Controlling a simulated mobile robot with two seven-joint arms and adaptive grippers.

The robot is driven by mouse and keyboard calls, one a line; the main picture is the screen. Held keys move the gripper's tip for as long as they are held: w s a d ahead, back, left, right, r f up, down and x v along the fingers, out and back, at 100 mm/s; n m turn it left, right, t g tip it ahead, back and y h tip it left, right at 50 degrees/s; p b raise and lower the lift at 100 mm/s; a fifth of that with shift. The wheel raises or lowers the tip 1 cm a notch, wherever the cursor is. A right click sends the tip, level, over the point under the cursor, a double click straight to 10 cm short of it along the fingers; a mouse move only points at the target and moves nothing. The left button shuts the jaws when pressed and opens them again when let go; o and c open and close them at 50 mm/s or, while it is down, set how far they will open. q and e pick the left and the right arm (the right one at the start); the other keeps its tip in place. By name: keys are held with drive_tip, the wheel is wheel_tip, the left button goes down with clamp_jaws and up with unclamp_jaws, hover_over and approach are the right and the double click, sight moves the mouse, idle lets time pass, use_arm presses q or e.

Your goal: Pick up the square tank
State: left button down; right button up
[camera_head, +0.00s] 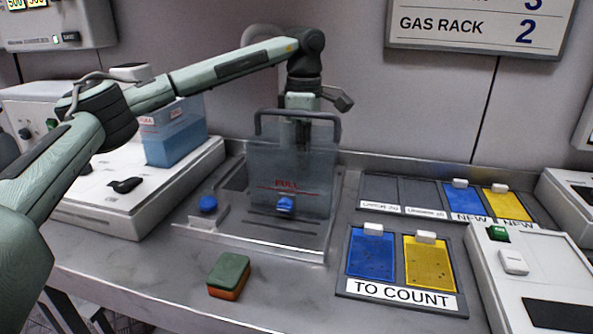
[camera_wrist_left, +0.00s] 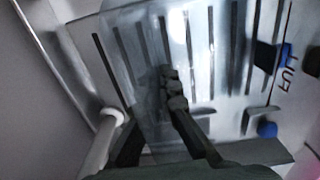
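A clear, square-sided tank (camera_head: 265,170) with a red FULL mark, a dark handle and a blue tap stands upright in the sink-like tray (camera_head: 318,245) at the centre. It looks empty. In the left wrist view, the clear tank wall (camera_wrist_left: 150,70) shows slots behind it and a FULL mark at the right. My left gripper (camera_head: 300,132) points down at the tank's top, beneath the handle's bar in the picture. Its dark fingers (camera_wrist_left: 172,85) show close up in the wrist view. I cannot tell whether they touch the tank or handle. My right gripper is out of view.
Another tank (camera_head: 178,135) with blue liquid stands on a white machine (camera_head: 90,190) at left. A green-orange sponge (camera_head: 229,276) lies on the front counter. Blue and yellow cards lie in the TO COUNT holder (camera_head: 400,293) and the rack behind it. Counter space between sponge and holder is clear.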

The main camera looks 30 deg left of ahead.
use_arm(q)
drive_tip(key=shift+r, duration=0.45)
drive_tip(key=r, duration=0.3)
drive_tip(key=shift+s+a+r, duration=0.1)
drive_tip(key=shift+a+r, duration=0.2)
drive_tip(key=s+a+r, duration=0.5)
drive_tip(key=a+r, duration=0.1)
drive_tip(key=a, duration=0.3)
drive_tip(key=shift+s+a+r, duration=0.2)
drive_tip(key=shift+s+r, duration=0.05)
drive_tip(key=shift+s, duration=0.1)
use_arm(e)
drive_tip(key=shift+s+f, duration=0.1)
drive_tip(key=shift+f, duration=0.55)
